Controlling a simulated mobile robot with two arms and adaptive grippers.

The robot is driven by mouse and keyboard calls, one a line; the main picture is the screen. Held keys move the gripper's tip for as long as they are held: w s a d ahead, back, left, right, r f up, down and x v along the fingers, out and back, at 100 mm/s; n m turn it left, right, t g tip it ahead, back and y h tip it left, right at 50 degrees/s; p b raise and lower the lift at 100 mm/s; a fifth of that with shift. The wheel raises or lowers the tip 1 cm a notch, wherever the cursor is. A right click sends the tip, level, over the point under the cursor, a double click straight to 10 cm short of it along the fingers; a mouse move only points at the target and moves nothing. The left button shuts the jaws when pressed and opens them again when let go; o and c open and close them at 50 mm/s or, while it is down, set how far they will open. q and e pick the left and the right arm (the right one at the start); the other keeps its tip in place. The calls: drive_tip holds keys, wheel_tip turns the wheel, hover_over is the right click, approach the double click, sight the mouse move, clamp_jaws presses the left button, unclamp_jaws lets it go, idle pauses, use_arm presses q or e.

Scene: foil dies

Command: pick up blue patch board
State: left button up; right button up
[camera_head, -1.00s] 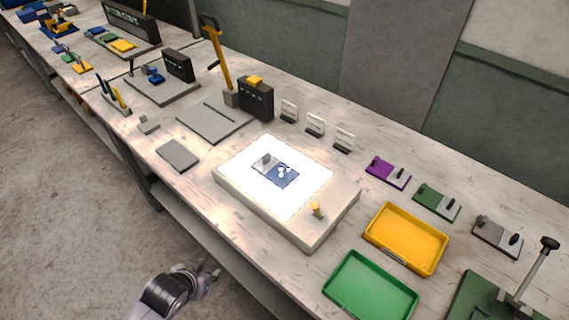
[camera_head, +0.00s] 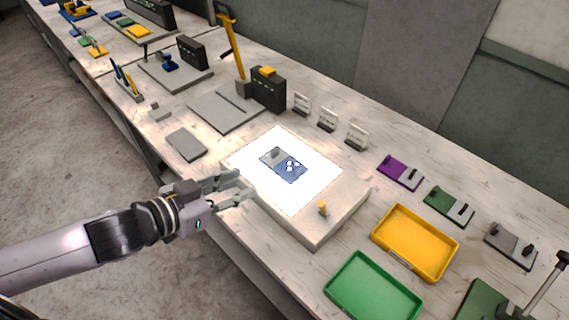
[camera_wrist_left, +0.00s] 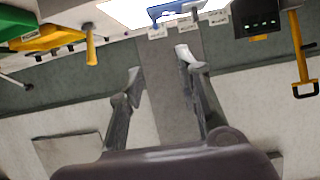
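The blue patch board (camera_head: 290,172) lies flat on the glowing white top of a light box (camera_head: 308,225). It has a grey part at its left end and several white round spots on its blue face. In the left wrist view a blue edge of the board (camera_wrist_left: 172,9) shows at the top, partly cut off. My left gripper (camera_head: 246,186) is at the left edge of the light box, short of the board. Its fingers are apart with nothing between them, as the left wrist view (camera_wrist_left: 158,70) also shows. My right gripper is not in view.
Purple (camera_head: 400,170) and green (camera_head: 449,205) boards lie behind the trays. A grey plate (camera_head: 186,144) lies left of the box.

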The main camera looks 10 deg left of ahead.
use_arm(q)
drive_tip(key=p, duration=0.3)
approach(297, 167)
drive_tip(key=shift+w+d, duration=0.25)
drive_tip(key=shift+w, duration=0.35)
drive_tip(key=shift+w+d, duration=0.25)
drive_tip(key=shift+w, duration=0.3)
drive_tip(key=shift+x, duration=0.85)
drive_tip(key=w+d+f, duration=0.1)
drive_tip(key=w+d+f+p, duration=0.1)
drive_tip(key=shift+w+d+f, duration=0.1)
drive_tip(key=shift+w+f, duration=0.2)
drive_tip(key=shift+s, duration=0.1)
drive_tip(key=shift+c, duration=0.7)
clamp_jaws()
